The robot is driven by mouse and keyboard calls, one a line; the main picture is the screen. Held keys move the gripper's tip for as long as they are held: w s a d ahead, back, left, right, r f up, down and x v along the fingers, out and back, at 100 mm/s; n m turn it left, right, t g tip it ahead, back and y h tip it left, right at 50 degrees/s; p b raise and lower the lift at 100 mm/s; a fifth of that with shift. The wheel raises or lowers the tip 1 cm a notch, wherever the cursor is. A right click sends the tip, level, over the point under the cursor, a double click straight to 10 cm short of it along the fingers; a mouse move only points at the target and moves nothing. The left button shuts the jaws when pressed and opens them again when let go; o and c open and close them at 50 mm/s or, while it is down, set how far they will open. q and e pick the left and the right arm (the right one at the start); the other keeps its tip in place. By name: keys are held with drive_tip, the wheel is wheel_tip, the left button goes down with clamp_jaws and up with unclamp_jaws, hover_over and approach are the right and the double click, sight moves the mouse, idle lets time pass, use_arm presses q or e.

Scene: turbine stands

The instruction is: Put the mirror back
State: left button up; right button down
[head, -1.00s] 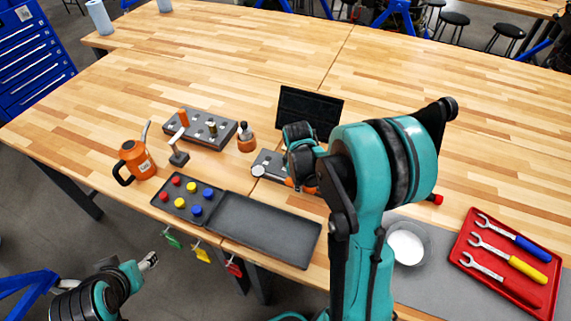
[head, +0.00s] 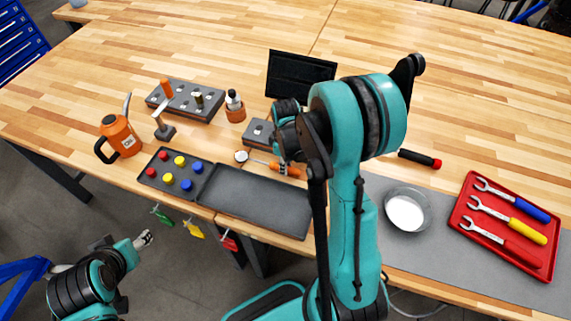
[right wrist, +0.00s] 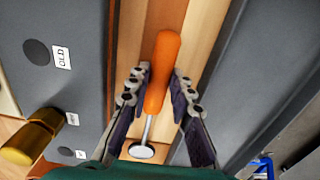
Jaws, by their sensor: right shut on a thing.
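The mirror has an orange handle (right wrist: 163,62), a thin metal stem and a small round head (right wrist: 141,151). In the right wrist view the handle lies between the two fingers of my right gripper (right wrist: 160,76), which is shut on it. In the head view the round mirror head (head: 242,156) points left, between a grey block (head: 258,130) and an empty dark tray (head: 260,202). My right gripper (head: 283,160) is partly hidden by its own arm there. I cannot tell the mirror's exact height. My left gripper (head: 144,239) is low at the left, off the table; its opening is unclear.
A tray with coloured knobs (head: 153,182) adjoins the dark tray. Behind are an orange can (head: 122,138), a grey block with pegs (head: 185,106), an orange-based bottle (head: 235,108) and a black screen (head: 300,76). A glass bowl (head: 405,210) and a red wrench tray (head: 508,255) stand right.

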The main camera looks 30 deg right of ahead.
drive_tip(key=shift+f, duration=0.3)
drive_tip(key=c, duration=1.3)
unclamp_jaws()
drive_tip(key=shift+o, duration=0.9)
drive_tip(key=shift+r, duration=0.1)
drive_tip(key=shift+r+p, duration=2.4)
drive_tip(key=shift+r, duration=1.15)
